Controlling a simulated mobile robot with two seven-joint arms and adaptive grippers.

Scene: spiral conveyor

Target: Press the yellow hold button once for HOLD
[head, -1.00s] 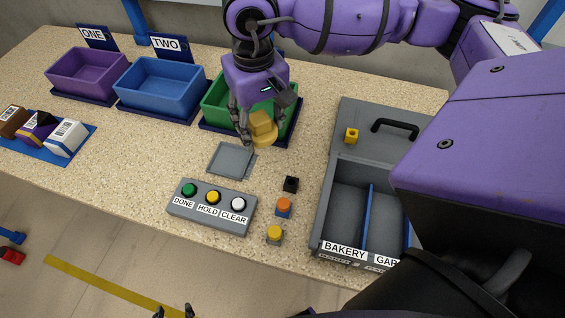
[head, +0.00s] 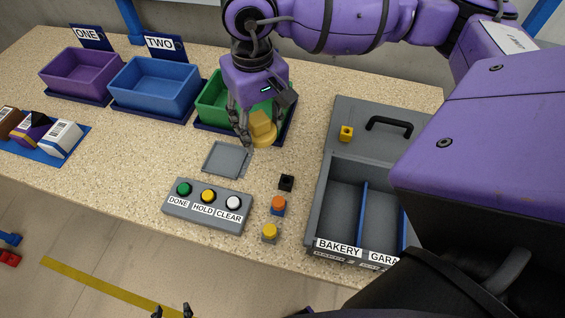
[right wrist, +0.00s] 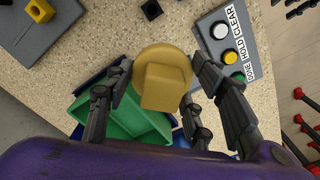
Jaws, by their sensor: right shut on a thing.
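The yellow HOLD button (head: 208,196) sits in the middle of a grey button box (head: 238,228), between the green DONE button (head: 184,188) and the white CLEAR button (head: 233,203). The HOLD button also shows in the right wrist view (right wrist: 230,57). My right gripper (head: 252,134) is shut on a yellow piece with a round, flat disc (head: 263,127); the piece also shows in the right wrist view (right wrist: 164,82). It is held up behind the box, near the green bin's front edge.
A flat grey plate (head: 226,159) lies behind the box. Black (head: 286,182), orange (head: 278,205) and yellow (head: 269,232) small blocks stand to its right, then a divided grey tray (head: 315,235). Purple (head: 78,73), blue (head: 152,84) and green (head: 208,110) bins line the back.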

